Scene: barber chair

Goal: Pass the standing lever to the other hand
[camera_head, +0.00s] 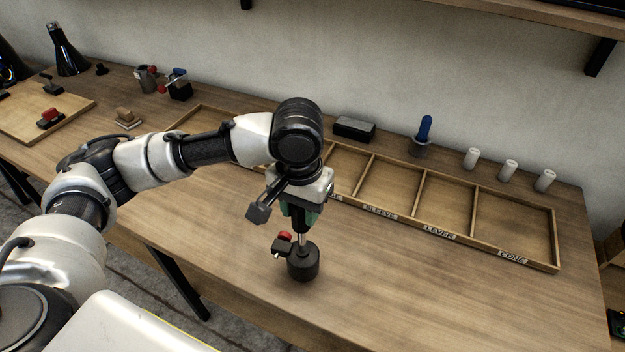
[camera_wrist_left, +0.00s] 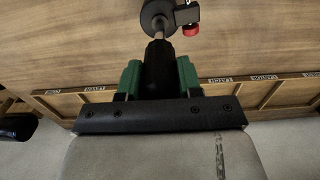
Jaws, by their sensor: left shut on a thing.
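The standing lever (camera_head: 303,262) has a round black base, a thin metal rod, a black grip and a small side clamp with a red knob. It is upright, near the front middle of the wooden table. My left gripper (camera_head: 300,217) comes down on it from above, its green fingers shut on the black grip. In the left wrist view, the lever (camera_wrist_left: 158,62) sits between the green fingers of the left gripper (camera_wrist_left: 158,80), with the base at the top edge. I cannot tell whether the base touches the table. My right gripper is not in view.
A long wooden tray (camera_head: 487,243) with labelled compartments, including LEVER and CONE, lies behind the lever. A black box (camera_head: 354,129), a blue-handled piece (camera_head: 424,130) and white cylinders (camera_head: 508,170) stand along the wall. The table front right is clear.

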